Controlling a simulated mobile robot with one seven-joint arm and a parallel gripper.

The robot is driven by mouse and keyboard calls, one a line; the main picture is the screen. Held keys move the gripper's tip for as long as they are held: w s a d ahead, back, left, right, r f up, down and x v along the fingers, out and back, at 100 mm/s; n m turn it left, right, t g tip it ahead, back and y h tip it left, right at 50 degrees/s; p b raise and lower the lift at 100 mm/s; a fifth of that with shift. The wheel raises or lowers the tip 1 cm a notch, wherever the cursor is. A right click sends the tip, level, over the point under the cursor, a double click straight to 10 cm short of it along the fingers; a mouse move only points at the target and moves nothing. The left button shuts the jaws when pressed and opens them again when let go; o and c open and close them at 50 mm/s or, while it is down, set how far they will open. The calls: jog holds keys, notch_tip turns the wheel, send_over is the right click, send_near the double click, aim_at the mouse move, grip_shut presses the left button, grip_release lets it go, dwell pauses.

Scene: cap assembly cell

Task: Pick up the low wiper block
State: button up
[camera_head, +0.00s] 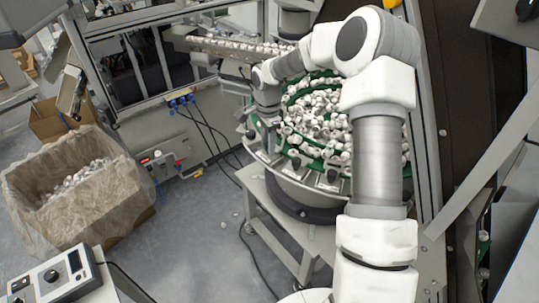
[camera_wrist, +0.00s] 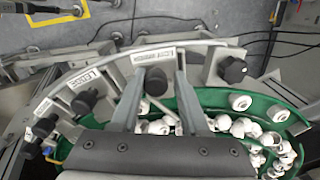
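The low wiper block (camera_wrist: 156,56) is a grey block with a label that seems to read "LOW WIPER", on the bowl's rim in the wrist view. A black knob (camera_wrist: 155,81) is on its near side. My gripper (camera_wrist: 158,80) is open, with its two grey fingers on either side of the knob. A small gap seems to show beside the knob, but I cannot tell whether a finger touches it. In the head view my gripper (camera_head: 258,118) is low over the bowl's left rim, and the block cannot be made out there.
A block labelled "LEDGE" (camera_wrist: 87,80) with a black knob stands to the left. Another black knob (camera_wrist: 232,68) is to the right. The green bowl feeder (camera_head: 318,125) holds many white caps. A lined carton (camera_head: 95,215) of caps stands on the floor at left.

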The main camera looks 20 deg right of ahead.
grip_shut()
jog(key=shift+d+r, duration=0.1)
jog(key=shift+r, duration=0.05)
